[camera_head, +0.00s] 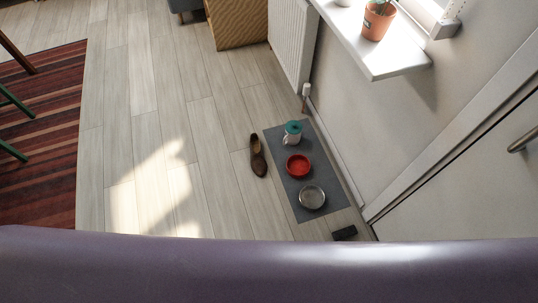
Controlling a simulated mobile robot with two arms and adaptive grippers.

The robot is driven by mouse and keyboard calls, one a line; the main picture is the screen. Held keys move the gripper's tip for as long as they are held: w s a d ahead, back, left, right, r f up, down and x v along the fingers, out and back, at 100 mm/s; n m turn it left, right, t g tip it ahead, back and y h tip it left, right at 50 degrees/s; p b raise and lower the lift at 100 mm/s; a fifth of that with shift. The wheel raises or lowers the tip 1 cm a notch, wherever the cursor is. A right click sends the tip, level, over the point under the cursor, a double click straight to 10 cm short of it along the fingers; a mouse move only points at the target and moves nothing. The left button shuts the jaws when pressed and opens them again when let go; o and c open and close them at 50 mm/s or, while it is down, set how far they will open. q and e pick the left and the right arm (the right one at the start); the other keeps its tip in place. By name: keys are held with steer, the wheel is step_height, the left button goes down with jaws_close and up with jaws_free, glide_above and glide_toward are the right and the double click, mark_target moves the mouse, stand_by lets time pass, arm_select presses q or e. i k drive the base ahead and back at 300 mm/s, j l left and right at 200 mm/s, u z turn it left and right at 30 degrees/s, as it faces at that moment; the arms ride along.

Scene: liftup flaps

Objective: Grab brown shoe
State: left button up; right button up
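The brown shoe (258,157) lies on the pale plank floor near the middle of the head view. Its length runs roughly up and down in the picture. It sits just left of a grey mat and no gripper touches it in this view. Neither my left gripper nor my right gripper shows in the picture.
The grey mat (321,172) holds a red bowl (298,166), a metal bowl (312,197) and a teal-lidded container (293,132). A radiator (292,40), windowsill (385,62) and door (470,185) bound the right. A striped rug (45,150) lies left. Floor between is clear.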

mark_target(258, 164)
steer(key=i+j+z, duration=0.2)
steer(key=z, duration=0.15)
steer(key=i+j+z, duration=0.15)
steer(key=j+z, duration=0.15)
steer(key=i+j+z, duration=0.1)
steer(key=j+z, duration=0.25)
